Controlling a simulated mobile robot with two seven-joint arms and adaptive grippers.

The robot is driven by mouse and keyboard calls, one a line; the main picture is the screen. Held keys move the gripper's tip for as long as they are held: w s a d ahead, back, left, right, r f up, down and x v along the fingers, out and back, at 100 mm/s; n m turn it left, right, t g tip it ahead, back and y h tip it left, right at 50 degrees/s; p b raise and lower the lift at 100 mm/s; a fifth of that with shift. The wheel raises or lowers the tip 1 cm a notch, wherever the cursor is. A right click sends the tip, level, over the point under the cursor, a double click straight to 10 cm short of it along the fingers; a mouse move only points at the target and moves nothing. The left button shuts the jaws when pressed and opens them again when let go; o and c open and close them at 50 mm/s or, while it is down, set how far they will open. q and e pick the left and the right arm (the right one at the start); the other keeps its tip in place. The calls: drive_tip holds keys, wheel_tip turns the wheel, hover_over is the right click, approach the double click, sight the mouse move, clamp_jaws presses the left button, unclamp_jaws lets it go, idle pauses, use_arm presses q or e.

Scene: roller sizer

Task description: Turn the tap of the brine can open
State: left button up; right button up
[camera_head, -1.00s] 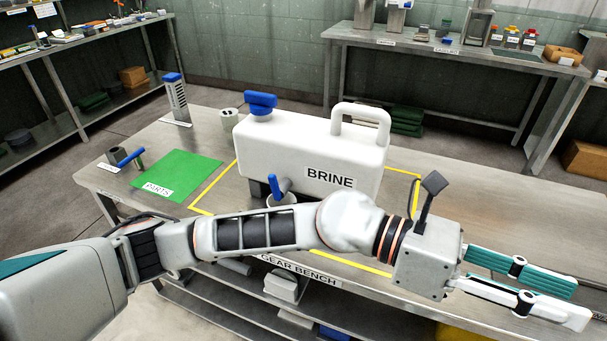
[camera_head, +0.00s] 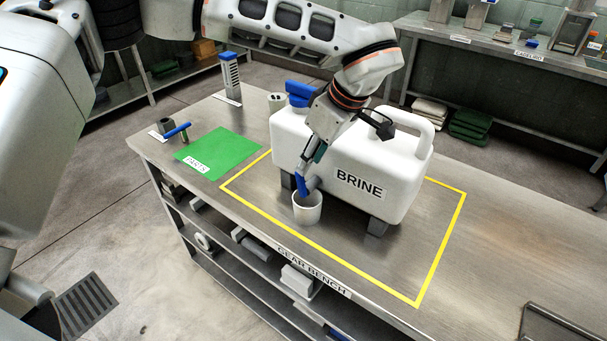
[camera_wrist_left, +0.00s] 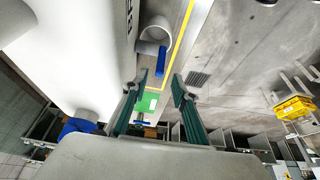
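The white brine can (camera_head: 400,178), labelled BRINE, stands on dark feet on the bench, with a blue cap (camera_head: 299,92). Its tap has a blue lever (camera_head: 302,186) at the lower front, above a white cup (camera_head: 307,210). My left gripper (camera_head: 309,168) reaches down in front of the can, its tips close to the lever. In the left wrist view the fingers (camera_wrist_left: 161,78) are open, and the lever (camera_wrist_left: 161,61) shows in line with the gap between them. I cannot tell whether they touch it. My right gripper is out of view.
Yellow tape (camera_head: 440,243) frames the can's place on the bench. A green mat (camera_head: 218,152) and a blue-handled tool (camera_head: 177,131) lie to the left. Shelves hold parts below the front edge.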

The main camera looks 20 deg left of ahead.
sight(300, 193)
use_arm(q)
drive_tip(key=x, duration=0.7)
drive_tip(key=shift+a+f, duration=0.2)
drive_tip(key=shift+f, duration=0.1)
clamp_jaws()
